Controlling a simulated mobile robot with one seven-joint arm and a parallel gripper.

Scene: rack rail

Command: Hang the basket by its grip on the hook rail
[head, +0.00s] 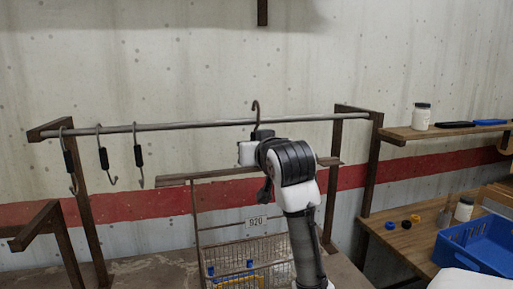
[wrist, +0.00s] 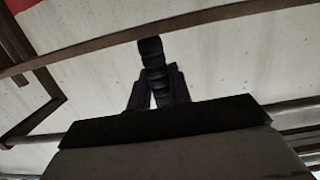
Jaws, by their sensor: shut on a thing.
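The wire basket (head: 240,254) with a "920" tag (head: 256,223) shows low in the head view, partly behind my arm. Blue and yellow items show in it. My gripper (head: 259,136) is just below the rail (head: 215,125) in the picture, shut on a dark grip. In the wrist view this ribbed black grip (wrist: 154,70) stands between my fingers (wrist: 157,92). A dark hook (head: 255,106) rises above it, its curl higher than the rail in the picture. I cannot tell whether the hook touches the rail. The link between grip and basket is hidden.
Several black-gripped hooks (head: 103,157) hang at the rail's left. A brown bar (head: 225,173) runs below the rail. At right, a shelf (head: 440,131) holds a white jar (head: 421,117), and a blue crate (head: 480,245) stands on a lower bench. The rail between hooks and gripper is clear.

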